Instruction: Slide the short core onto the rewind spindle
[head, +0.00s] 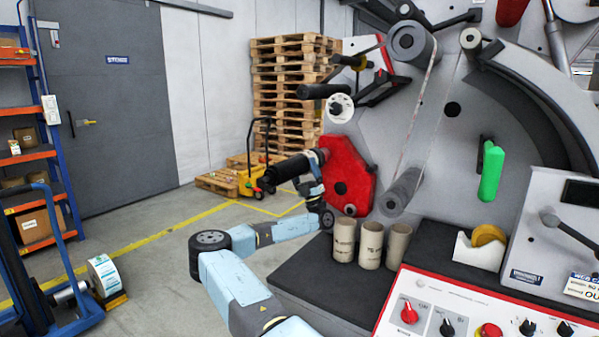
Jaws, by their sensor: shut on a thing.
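A black cylinder, which looks like the rewind spindle (288,170), sticks out leftward in front of a red hexagonal plate (347,170) on the machine face. My arm comes up from below, and my gripper (313,168) is at the plate end of this cylinder, small and dark against it. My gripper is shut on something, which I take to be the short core. The core cannot be made out between the fingers, and I cannot tell how it sits on the spindle. My wrist covers part of this area.
Three cardboard cores (371,245) stand upright on a black bench top (300,270) below the plate. A tape dispenser (478,252) and a red-edged control panel (450,300) are to their right. A pallet stack (290,85) and yellow pallet truck (252,180) stand behind.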

